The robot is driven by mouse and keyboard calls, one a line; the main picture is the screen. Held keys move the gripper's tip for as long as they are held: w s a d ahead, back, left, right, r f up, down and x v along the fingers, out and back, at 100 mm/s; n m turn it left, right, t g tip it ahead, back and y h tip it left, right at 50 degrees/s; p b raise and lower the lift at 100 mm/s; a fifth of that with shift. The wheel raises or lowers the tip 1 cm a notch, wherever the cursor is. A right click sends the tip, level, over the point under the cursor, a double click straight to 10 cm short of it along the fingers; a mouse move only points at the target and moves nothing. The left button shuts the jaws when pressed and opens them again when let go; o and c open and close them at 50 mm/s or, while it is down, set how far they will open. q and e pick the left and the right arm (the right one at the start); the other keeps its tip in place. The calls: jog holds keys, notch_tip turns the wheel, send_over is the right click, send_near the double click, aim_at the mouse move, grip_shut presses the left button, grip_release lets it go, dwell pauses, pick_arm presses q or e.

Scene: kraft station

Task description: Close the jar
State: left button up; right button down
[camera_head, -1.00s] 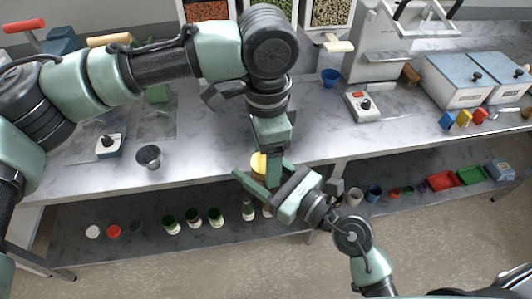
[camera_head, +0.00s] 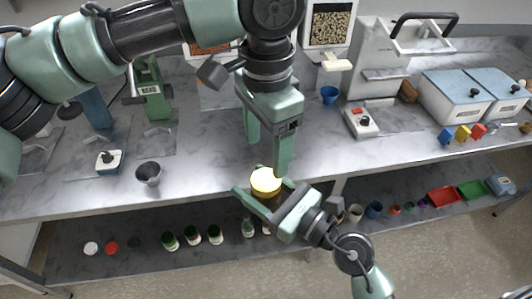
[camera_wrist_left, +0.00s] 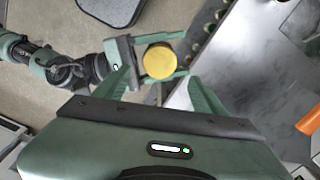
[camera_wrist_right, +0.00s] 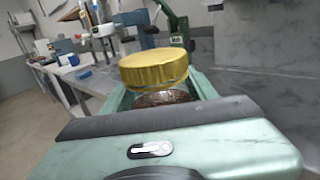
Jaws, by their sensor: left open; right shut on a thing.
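The jar (camera_wrist_right: 165,98) is clear glass with dark brown contents. Its yellow-gold lid (camera_head: 265,180) sits on top of the jar and looks roughly level in the right wrist view (camera_wrist_right: 153,70); whether it is screwed tight I cannot tell. My right gripper (camera_head: 262,201) is shut around the jar's body and holds it upright in front of the table edge. My left gripper (camera_head: 268,160) is open and points down, with its fingers above and beside the lid. In the left wrist view the lid (camera_wrist_left: 160,61) lies between and beyond the open fingers.
The marble worktop (camera_head: 215,170) lies behind the jar. A dark cup (camera_head: 148,172) and a small knob device (camera_head: 109,161) stand at left. A lower shelf (camera_head: 150,258) holds several bottles and loose lids. A white switch box (camera_head: 361,122) stands at right.

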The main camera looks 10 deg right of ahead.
aim_at(266, 179)
pick_arm(q)
jog(key=shift+s+r+n, duration=0.1)
jog(key=shift+r+n, duration=0.1)
jog(key=shift+n, duration=0.1)
jog(key=shift+f, duration=4.05)
jog(key=c, duration=1.5)
jog(key=o, duration=1.7)
jog(key=shift+c, duration=0.2)
jog(key=shift+r, duration=0.1)
